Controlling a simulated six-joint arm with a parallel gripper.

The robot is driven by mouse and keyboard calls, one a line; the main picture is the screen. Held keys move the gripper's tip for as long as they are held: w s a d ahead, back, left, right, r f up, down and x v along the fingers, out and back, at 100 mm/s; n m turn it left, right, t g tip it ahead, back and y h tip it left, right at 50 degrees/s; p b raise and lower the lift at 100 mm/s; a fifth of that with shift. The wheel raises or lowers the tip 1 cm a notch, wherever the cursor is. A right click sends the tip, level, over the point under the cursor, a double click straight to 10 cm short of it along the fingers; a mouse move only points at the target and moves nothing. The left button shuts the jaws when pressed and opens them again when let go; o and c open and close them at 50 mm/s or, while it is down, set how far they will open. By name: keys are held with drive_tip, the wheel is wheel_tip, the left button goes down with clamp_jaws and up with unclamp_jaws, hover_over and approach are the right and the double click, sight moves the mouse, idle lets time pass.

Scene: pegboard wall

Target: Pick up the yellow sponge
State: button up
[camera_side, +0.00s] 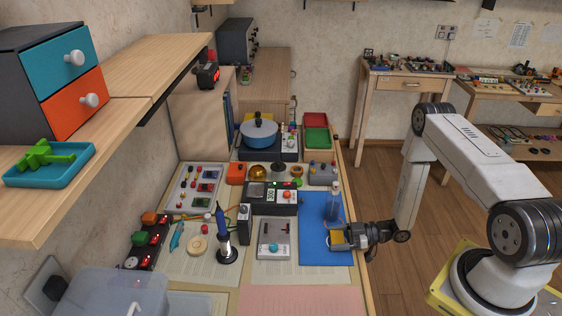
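The yellow sponge (338,238) is a small yellow block at the right part of a blue mat (318,256). It is partly hidden by my gripper (340,238). My gripper reaches in from the right, low over the mat's right edge, with its fingers at the sponge. The fingers are dark and small in this view. I cannot tell whether they are closed on the sponge or only around it, nor whether the sponge touches the mat.
A clear blue-tinted bottle (333,202) stands on the mat just behind the sponge. Left of the mat are a grey panel (273,240), a black-and-blue upright tool (223,238) and a black box with a display (268,196). A blue pot (259,133) stands further back. The mat's front part is clear.

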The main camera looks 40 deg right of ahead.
drive_tip(key=c, duration=0.7)
drive_tip(key=shift+r, duration=0.2)
drive_tip(key=shift+r, duration=0.85)
drive_tip(key=shift+s+a+r, duration=0.35)
drive_tip(key=shift+s+r, duration=1.45)
drive_tip(key=shift+s, duration=0.5)
drive_tip(key=shift+s+a+r, duration=0.4)
drive_tip(key=shift+s+r, duration=1.45)
drive_tip(key=shift+s, duration=0.45)
drive_tip(key=shift+s+a+r, duration=0.35)
drive_tip(key=shift+s+r, duration=1.45)
drive_tip(key=shift+s, duration=0.5)
drive_tip(key=shift+w, duration=0.15)
